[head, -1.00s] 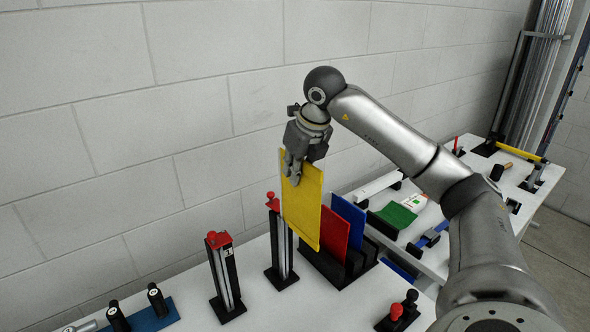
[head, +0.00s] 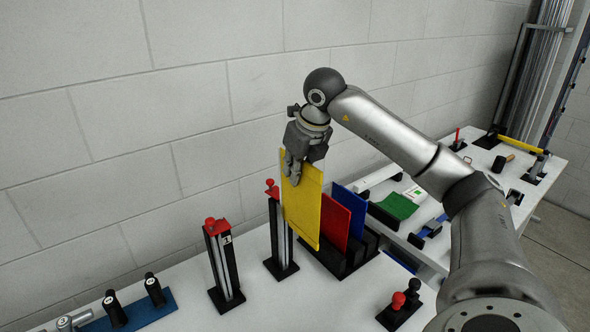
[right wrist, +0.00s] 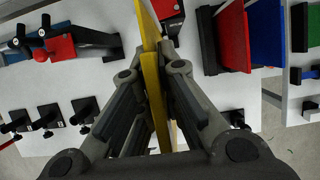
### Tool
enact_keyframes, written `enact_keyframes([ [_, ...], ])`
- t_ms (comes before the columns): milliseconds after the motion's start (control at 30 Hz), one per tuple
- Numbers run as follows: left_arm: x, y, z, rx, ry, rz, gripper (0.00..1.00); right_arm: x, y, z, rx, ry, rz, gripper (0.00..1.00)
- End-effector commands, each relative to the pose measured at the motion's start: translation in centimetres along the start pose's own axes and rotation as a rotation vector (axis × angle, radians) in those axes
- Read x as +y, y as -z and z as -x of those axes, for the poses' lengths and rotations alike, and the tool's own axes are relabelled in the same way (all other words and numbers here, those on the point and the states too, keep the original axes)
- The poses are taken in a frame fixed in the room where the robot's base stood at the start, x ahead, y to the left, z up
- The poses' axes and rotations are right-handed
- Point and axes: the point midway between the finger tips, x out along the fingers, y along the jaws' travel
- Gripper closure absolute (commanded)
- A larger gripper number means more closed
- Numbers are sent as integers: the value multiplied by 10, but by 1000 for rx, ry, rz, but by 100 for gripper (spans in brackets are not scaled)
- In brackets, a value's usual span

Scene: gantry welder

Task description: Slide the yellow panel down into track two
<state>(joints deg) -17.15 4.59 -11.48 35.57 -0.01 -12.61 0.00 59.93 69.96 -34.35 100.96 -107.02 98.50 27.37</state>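The yellow panel (head: 304,212) hangs upright in my right gripper (head: 292,172), pinched near its upper left edge. In the right wrist view the panel (right wrist: 152,70) shows nearly edge-on between the closed fingers (right wrist: 155,95). In the head view it overlaps the right side of a slotted post with a red top (head: 281,240); I cannot tell whether it touches the post. A second slotted post with a red top (head: 223,266) stands to the left and carries a small white number label. I cannot tell which track is track two. My left gripper is not in view.
A black rack (head: 345,263) holds a red panel (head: 334,222) and a blue panel (head: 350,213) just right of the yellow one. A blue block with black knobs (head: 140,309) lies at front left. A black base with red and black knobs (head: 400,308) stands at front right.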

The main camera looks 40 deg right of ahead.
Motion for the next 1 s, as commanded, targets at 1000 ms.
enact_keyframes([
  [1000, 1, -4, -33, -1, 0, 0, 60, 0, 16, -39, 0, 0, 0, 100],
])
